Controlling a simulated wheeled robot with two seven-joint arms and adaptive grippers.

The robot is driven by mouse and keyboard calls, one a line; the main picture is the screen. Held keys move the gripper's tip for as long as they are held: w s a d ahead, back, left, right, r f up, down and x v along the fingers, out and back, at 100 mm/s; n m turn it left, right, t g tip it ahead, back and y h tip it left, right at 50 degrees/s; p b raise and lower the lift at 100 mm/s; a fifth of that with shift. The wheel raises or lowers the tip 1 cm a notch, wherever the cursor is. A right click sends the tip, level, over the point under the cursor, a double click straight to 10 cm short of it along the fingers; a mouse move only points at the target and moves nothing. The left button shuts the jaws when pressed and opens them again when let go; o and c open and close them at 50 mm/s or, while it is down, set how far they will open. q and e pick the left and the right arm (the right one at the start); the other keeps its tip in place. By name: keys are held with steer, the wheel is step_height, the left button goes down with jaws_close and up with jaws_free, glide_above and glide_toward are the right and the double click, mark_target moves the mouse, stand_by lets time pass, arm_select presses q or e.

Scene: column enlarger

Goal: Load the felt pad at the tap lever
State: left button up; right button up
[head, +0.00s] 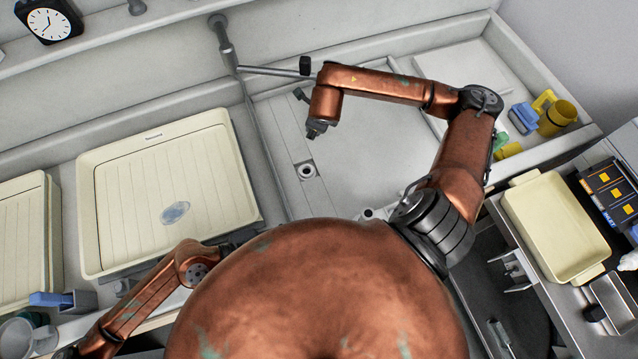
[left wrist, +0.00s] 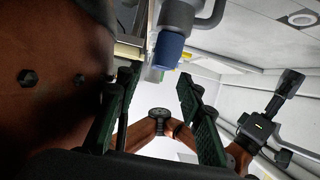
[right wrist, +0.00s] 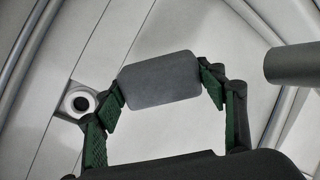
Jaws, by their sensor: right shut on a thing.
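The grey felt pad (right wrist: 160,80), a flat rounded rectangle, is clamped between the green fingertips of my right gripper (right wrist: 165,85) in the right wrist view. In the head view my right gripper (head: 315,130) points down over the pale sink; the pad cannot be made out there. The metal tap (head: 275,71) comes from the back wall and ends in a dark tip, behind and left of my right wrist. Its lever cannot be told apart clearly. My left gripper (left wrist: 150,110) is open and empty in the left wrist view; it is outside the head view.
The sink drain (head: 305,171) lies below my right gripper. A cream tray (head: 105,225) with a grey oval piece stands left of the sink. A yellow mug (head: 557,118) and blue brush-like item (head: 523,117) sit at the right. A cream basin (head: 555,225) stands nearer.

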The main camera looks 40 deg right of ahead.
arm_select(q)
steer(key=v, duration=0.6)
arm_select(e)
steer(key=shift+s, duration=0.1)
arm_select(q)
steer(key=shift+f, duration=0.2)
arm_select(e)
steer(key=s+a, duration=0.4)
steer(key=s, duration=0.2)
steer(key=shift+s, duration=0.4)
steer(key=shift+r, duration=0.1)
stand_by(1.2)
arm_select(q)
steer(key=shift+r+p, duration=0.45)
steer(key=shift+r, duration=0.25)
arm_select(e)
steer(key=s+a+r, duration=0.2)
steer(key=s+r, duration=0.1)
steer(key=s, duration=0.1)
steer(key=shift+s+a+r, duration=0.15)
steer(key=shift+r, duration=0.25)
stand_by(0.5)
